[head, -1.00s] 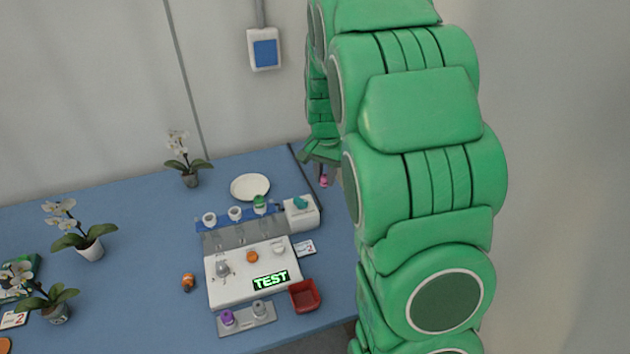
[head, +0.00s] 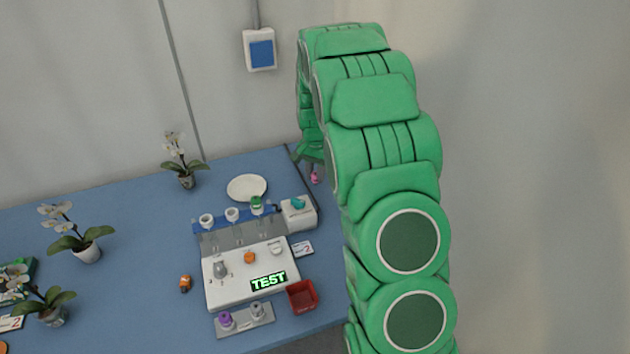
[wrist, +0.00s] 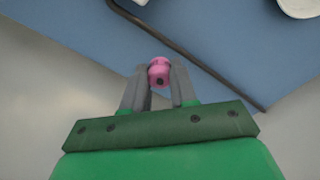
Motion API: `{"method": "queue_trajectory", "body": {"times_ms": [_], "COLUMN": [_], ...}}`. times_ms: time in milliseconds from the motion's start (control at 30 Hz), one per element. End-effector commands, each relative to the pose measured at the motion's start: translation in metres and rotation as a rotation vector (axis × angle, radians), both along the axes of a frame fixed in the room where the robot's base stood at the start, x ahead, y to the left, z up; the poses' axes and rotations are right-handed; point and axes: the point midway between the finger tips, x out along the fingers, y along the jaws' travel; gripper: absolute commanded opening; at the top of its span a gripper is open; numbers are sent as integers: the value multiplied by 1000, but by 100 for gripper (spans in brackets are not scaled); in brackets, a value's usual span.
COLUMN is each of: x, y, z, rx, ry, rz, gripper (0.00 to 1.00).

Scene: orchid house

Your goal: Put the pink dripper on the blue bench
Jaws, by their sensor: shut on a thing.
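The pink dripper (wrist: 159,72) is between the grey fingertips of my gripper (wrist: 159,88) in the wrist view. The gripper is shut on it. In the head view the pink dripper (head: 315,178) shows as a small pink spot under the end of my green arm, near the right back edge of the blue bench (head: 130,275). The fingers themselves are mostly hidden there. In the wrist view, the blue bench (wrist: 215,50) and its dark edge lie just beyond the dripper.
A white device (head: 235,275) with a green TEST display stands on the bench. A red tray (head: 301,296), a white plate (head: 247,187), a white box (head: 299,213) and potted orchids (head: 85,250) stand around it. The bench's left-middle is clear.

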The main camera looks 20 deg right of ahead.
Motion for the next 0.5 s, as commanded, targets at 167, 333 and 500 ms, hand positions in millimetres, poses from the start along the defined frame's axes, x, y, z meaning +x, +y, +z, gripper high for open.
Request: {"method": "queue_trajectory", "body": {"times_ms": [167,333,500], "x": [3,7,6], "y": [-1,-1,-1], "z": [-4,-16,-38], "rx": [0,1,1], "ry": [0,2,5], "rz": [0,0,0], "gripper": [0,0,0]}}
